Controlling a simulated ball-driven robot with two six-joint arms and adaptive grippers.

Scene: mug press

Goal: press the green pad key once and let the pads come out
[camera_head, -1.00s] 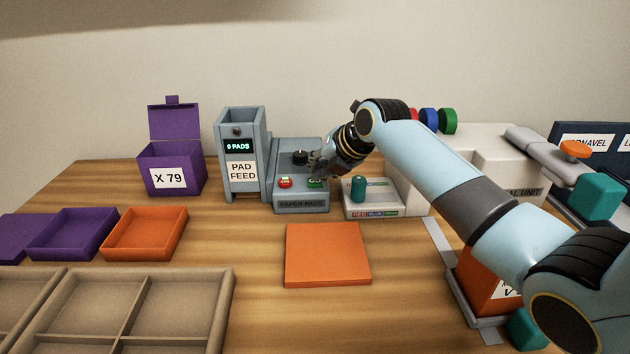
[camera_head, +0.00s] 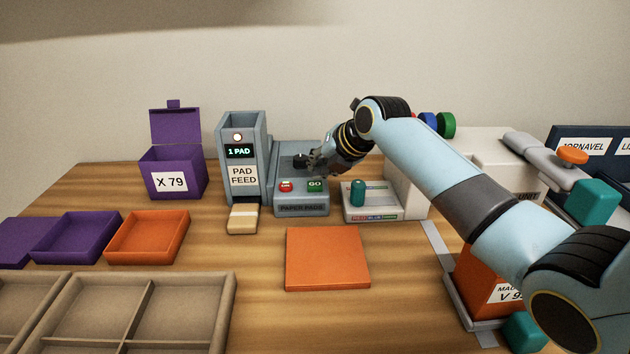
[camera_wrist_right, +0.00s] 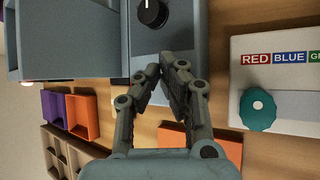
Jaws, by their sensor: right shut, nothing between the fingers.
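The grey paper pads unit (camera_head: 302,209) stands at mid-table with a green GO key (camera_head: 315,185), a red key (camera_head: 286,186) and a black knob (camera_head: 301,160). The pad feed tower (camera_head: 243,181) is left of it; its display reads 1 PAD and its lamp is lit. A pale pad (camera_head: 243,218) lies at the foot of the tower. My right gripper (camera_head: 318,162) is shut and empty, just above and behind the green key, apart from it. In the right wrist view its fingertips (camera_wrist_right: 172,62) meet over the unit and hide the keys. My left gripper is not in view.
An orange mat (camera_head: 327,258) lies in front of the unit. A white unit with a teal knob (camera_head: 357,192) stands to the right. A purple box (camera_head: 172,172), trays (camera_head: 147,236) and a beige divided tray (camera_head: 127,310) are at left.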

